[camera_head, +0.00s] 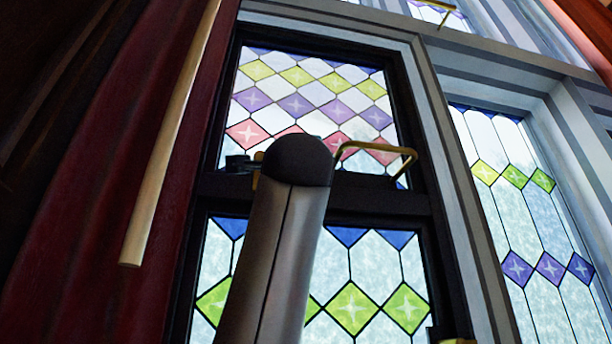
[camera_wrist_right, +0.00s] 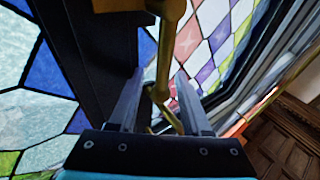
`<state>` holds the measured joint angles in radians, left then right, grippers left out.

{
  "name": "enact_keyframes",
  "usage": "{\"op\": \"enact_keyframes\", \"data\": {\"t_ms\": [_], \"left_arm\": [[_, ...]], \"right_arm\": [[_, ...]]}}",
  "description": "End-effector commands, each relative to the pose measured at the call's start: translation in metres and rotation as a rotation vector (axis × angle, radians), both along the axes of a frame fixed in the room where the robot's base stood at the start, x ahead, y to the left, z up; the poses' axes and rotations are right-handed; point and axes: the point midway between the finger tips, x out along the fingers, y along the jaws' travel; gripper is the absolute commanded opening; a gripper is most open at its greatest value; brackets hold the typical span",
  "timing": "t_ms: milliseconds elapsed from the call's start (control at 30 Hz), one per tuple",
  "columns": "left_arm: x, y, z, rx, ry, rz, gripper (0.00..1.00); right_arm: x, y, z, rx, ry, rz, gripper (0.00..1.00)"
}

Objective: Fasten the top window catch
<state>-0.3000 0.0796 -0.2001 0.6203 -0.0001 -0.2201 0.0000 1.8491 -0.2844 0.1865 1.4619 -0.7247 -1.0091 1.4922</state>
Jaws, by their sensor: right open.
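A brass catch handle (camera_head: 385,150) sits on the dark middle rail of the stained-glass window in the head view. Its left part is hidden behind my grey arm. In the right wrist view a brass bar (camera_wrist_right: 167,50) runs down between the two fingers of my right gripper (camera_wrist_right: 159,75). The gripper is open, with one finger on each side of the bar. I cannot tell whether either finger touches it. My right gripper is hidden in the head view. My left gripper is in neither view.
A dark window frame (camera_head: 415,180) surrounds the panes. A red curtain (camera_head: 85,220) and a pale wooden pole (camera_head: 170,130) hang at the left. Another brass handle (camera_head: 440,6) shows at the top right. Wooden panelling (camera_wrist_right: 285,135) stands at the right in the wrist view.

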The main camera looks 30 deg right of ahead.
Motion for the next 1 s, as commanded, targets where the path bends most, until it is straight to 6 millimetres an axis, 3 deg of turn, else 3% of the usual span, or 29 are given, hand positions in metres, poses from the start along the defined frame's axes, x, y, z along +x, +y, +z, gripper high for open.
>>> {"op": "enact_keyframes", "data": {"t_ms": [267, 1000], "left_arm": [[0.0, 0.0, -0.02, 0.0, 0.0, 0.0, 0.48], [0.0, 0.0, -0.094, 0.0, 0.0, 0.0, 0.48]], "right_arm": [[-0.017, 0.011, -0.016, -0.001, -0.003, 0.002, 0.48], [-0.099, 0.058, -0.081, -0.001, -0.002, 0.0, 0.48]]}}
